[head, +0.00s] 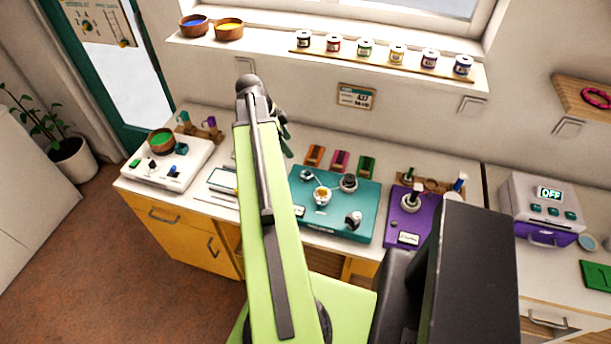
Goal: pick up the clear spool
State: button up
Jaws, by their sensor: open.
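I cannot clearly make out a clear spool; the small pieces on the boards are too small to tell. On the teal board (335,232) stand a pale, glassy-looking piece (306,175), a small white cup with yellow in it (322,196), a dark round piece (348,183) and a shiny dark piece (353,220). My gripper (284,140) is partly hidden behind the end of my green arm. Its dark jaws are open, above the back of the counter, left of and behind the teal board. I see nothing held.
A purple board (404,225) with a grey-white ringed piece (411,201) lies to the right. A white board (192,160) with a green-filled bowl (161,141) is at the left. Several labelled jars (397,55) line the windowsill. A box reading OFF (541,205) stands far right.

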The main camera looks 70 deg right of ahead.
jog(key=b, duration=1.1)
send_over(306, 173)
jog(key=w+a, duration=0.1)
jog(key=w, duration=0.1)
notch_tip(306, 173, down, 11)
jog(key=shift+a+f, duration=0.1)
jog(key=shift+f, duration=0.1)
jog(key=shift+f+b, duration=0.15)
jog(key=shift+b, duration=0.15)
jog(key=shift+s, duration=0.1)
jog(key=b+x, duration=0.4)
jog(key=x, duration=0.1)
jog(key=shift+f+b, duration=0.1)
jog(key=shift+b, duration=0.3)
jog(key=shift+r, duration=0.2)
jog(key=shift+c, duration=0.2)
jog(key=c, duration=1.4)
